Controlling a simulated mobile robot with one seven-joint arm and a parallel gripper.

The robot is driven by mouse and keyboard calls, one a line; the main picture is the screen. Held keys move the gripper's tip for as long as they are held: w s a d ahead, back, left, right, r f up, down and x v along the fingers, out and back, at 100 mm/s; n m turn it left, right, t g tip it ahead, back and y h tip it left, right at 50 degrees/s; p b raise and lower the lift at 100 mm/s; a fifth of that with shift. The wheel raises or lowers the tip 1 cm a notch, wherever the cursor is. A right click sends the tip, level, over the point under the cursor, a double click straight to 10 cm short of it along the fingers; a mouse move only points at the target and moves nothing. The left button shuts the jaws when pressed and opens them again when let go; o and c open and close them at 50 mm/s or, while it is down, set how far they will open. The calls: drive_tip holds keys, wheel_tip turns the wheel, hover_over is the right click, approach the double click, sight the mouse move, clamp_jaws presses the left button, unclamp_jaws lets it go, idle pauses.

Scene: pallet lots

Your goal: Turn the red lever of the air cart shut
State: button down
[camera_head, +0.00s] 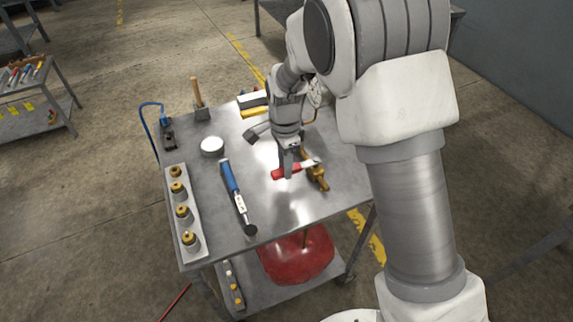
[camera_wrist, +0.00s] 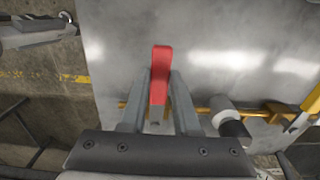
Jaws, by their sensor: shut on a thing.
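The air cart is a grey metal table on wheels (camera_head: 270,218) with a red tank (camera_head: 296,254) on its lower shelf. A brass valve (camera_head: 316,172) sits on the right part of its top. The red lever (camera_head: 286,172) lies across the line of the brass valve and points left in the head view. My gripper (camera_head: 287,168) reaches down onto the lever. In the wrist view the red lever (camera_wrist: 160,65) stands between the two fingers of my gripper (camera_wrist: 158,85), which are shut on it. The valve body is partly hidden by the gripper in the wrist view.
A blue-handled wrench (camera_head: 237,195), a white round tin (camera_head: 212,146) and a rail of brass fittings (camera_head: 183,214) lie left on the cart top. A wooden-handled mallet (camera_head: 198,100) stands at the back. A tool cart (camera_head: 36,92) stands apart at left.

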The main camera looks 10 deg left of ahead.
drive_tip(key=shift+w+r, duration=0.1)
drive_tip(key=c, duration=0.6)
unclamp_jaws()
drive_tip(key=shift+c, duration=0.2)
wheel_tip(320, 180, up, 17)
drive_tip(key=p, duration=0.2)
drive_tip(key=shift+r, duration=0.2)
